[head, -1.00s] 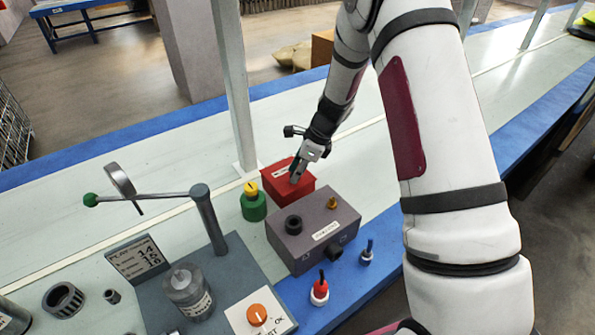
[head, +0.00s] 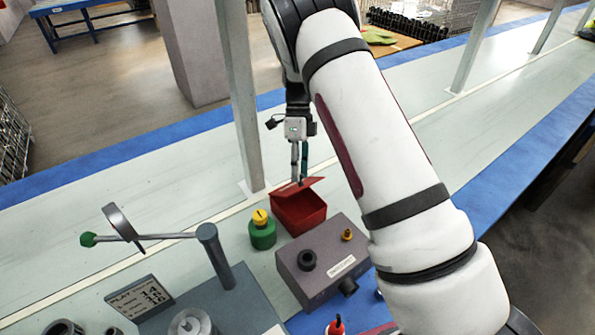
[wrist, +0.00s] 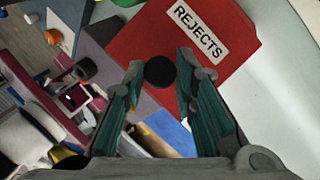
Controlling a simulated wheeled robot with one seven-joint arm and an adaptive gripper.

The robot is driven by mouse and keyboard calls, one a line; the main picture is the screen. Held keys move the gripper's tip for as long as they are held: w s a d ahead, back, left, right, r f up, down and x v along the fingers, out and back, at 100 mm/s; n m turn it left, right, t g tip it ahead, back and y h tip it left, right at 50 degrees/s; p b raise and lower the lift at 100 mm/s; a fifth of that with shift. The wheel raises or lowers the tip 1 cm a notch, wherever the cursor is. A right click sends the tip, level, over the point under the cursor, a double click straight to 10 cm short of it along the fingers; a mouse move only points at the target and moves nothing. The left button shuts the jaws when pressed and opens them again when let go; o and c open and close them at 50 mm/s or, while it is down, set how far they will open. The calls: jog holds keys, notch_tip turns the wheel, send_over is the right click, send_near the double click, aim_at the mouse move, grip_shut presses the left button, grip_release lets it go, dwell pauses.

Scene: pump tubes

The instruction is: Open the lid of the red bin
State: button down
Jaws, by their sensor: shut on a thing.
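The red bin (head: 303,216) stands on the bench behind the grey box. Its red lid (head: 283,188) is tilted up, with a gap between it and the bin's rim. In the wrist view, the lid (wrist: 150,38) shows a white REJECTS label (wrist: 200,32) and a round black knob (wrist: 160,72). My gripper (head: 300,182) points down at the lid's raised side in the head view. In the wrist view, my gripper's fingers (wrist: 160,80) are on either side of the knob, shut on it. The bin's inside is mostly hidden.
The grey box (head: 325,270) is close in front. A post (head: 243,120) rises behind on the left. The bench (head: 400,140) to the right rear is clear.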

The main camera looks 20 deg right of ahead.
jog(key=shift+w+a+r+g+b, duration=0.1)
jog(key=shift+w+r+g+b, duration=0.05)
jog(key=shift+w+g+b, duration=0.25)
jog(key=shift+w+a+r+g+b, duration=0.1)
jog(key=shift+w+g+b, duration=0.15)
jog(key=shift+b, duration=0.2)
jog(key=c, duration=1.3)
grip_release()
jog(key=shift+w+r, duration=0.1)
jog(key=shift+r, duration=0.05)
jog(key=v, duration=1.1)
jog(key=shift+w+r, duration=0.2)
jog(key=shift+r, duration=0.1)
jog(key=shift+a, duration=0.15)
